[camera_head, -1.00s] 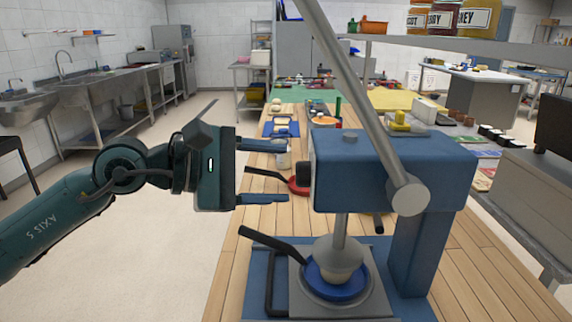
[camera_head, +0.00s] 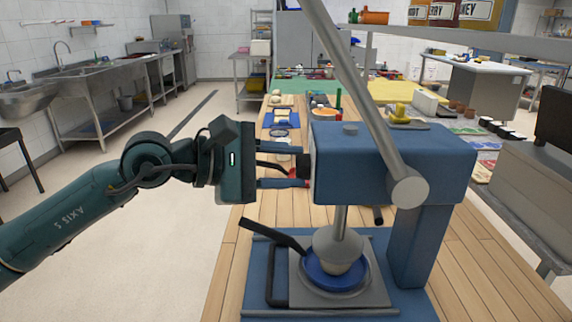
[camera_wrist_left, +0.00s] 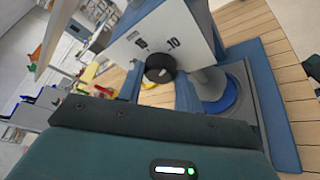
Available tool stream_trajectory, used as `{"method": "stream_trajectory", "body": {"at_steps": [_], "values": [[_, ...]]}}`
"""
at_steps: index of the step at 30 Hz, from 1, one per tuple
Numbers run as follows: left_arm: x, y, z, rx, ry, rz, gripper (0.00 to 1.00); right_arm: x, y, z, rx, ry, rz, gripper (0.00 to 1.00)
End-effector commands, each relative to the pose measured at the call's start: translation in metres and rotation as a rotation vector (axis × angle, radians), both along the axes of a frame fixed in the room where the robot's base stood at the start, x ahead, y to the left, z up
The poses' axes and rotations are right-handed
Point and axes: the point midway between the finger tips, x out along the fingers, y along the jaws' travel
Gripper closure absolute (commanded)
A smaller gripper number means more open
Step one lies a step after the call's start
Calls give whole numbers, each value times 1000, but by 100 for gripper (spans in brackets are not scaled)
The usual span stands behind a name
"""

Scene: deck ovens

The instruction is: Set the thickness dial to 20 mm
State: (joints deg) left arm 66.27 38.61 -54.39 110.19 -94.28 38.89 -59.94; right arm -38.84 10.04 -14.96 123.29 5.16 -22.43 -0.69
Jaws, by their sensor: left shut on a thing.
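The blue press (camera_head: 390,160) stands on the wooden table. Its black thickness dial (camera_head: 303,167) is on its left side. In the left wrist view the dial (camera_wrist_left: 160,68) sits on a pale plate (camera_wrist_left: 165,42), with a "10" up and right of it and another mark up and left that I cannot read. The dial's setting is not clear. My left gripper (camera_head: 304,165) has its fingers above and below the dial, shut on it. My right gripper is not in view.
A long grey lever (camera_head: 355,95) slants across the press. Below the head, a blue round dish (camera_head: 335,280) with dough under the plunger sits on the press base, with a black handle (camera_head: 272,237) sticking out left. Floor left of the table is clear.

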Motion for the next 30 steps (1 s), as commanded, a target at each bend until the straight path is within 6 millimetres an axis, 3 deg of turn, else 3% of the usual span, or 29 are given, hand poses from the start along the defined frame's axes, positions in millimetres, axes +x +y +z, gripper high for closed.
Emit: {"method": "stream_trajectory", "body": {"at_steps": [3,14,30], "values": [[0,0,0,-1,0,1,88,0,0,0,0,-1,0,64],[1,0,2,-1,62,1,88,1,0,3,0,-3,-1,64],[5,-1,7,-2,509,0,88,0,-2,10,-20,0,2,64]]}}
